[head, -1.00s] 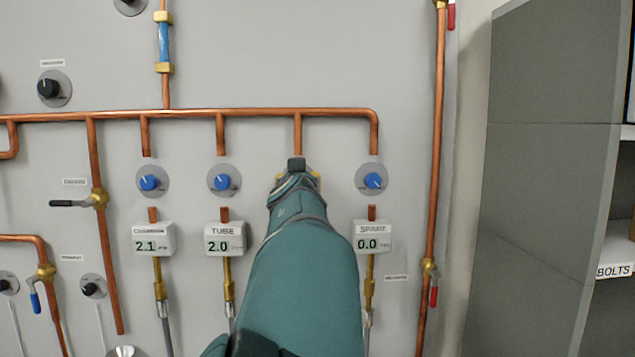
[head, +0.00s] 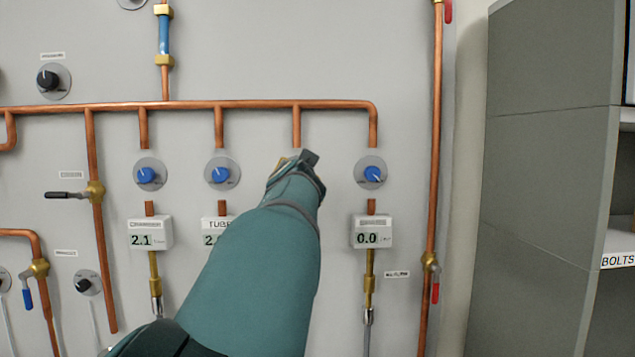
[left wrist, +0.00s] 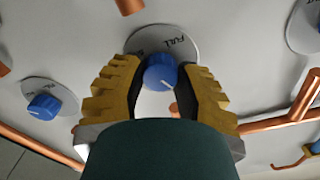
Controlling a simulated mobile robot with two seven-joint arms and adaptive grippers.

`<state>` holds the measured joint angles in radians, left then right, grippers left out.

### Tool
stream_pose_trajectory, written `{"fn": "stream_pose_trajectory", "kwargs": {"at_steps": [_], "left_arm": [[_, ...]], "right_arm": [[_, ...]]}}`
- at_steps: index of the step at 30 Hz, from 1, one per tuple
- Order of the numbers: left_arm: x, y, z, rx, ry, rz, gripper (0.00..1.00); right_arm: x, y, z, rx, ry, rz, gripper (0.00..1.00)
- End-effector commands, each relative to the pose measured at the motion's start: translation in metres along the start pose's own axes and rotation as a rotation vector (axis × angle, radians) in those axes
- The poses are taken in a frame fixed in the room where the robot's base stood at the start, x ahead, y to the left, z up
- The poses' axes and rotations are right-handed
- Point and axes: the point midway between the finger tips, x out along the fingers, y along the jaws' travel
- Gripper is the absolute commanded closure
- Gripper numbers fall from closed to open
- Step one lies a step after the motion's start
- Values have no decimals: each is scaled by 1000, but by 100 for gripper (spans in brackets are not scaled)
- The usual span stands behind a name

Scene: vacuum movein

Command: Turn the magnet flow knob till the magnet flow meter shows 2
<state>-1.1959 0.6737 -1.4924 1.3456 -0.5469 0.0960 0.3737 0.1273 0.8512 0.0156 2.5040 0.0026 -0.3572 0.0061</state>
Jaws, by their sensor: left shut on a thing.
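My left gripper (head: 292,163) is at the third knob position of the row, below the copper manifold. In the left wrist view its yellow fingers (left wrist: 160,85) are shut on a blue knob (left wrist: 160,72) in front of a round grey dial plate (left wrist: 160,38). The plate bears the word FULL at its upper right. The knob's white mark points to the lower left in that view. My arm hides this knob in the head view. The meter below it, where the magnet flow meter would be, is also hidden, so its reading cannot be seen. My right gripper is not in view.
Blue knobs (head: 146,174), (head: 222,174) and (head: 371,173) sit on both sides. The left meter (head: 150,233) reads 2.1 and the SPARE meter (head: 371,232) reads 0.0. The TUBE meter (head: 212,224) is partly covered by my arm. A grey cabinet (head: 545,200) stands at right.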

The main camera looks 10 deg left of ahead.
Motion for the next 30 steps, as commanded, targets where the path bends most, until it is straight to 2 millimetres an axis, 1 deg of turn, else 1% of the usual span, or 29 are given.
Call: {"fn": "stream_pose_trajectory", "kwargs": {"at_steps": [3,9,24,25,26,27,28,30], "left_arm": [[0,-1,0,59,3,-2,100],[0,-1,-1,121,3,-2,100],[0,-2,-2,143,4,-2,100],[0,-2,-2,143,4,-2,62],[0,-2,-2,143,4,-2,51],[0,-2,-2,143,4,-2,37],[0,-1,-2,143,4,-2,34],[0,-1,-2,143,3,-2,34]], "right_arm": [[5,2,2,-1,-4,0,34],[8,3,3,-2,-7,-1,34],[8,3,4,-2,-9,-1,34],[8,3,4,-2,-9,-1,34],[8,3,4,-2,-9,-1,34],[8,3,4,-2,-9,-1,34],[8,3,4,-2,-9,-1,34],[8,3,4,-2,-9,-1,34]]}}
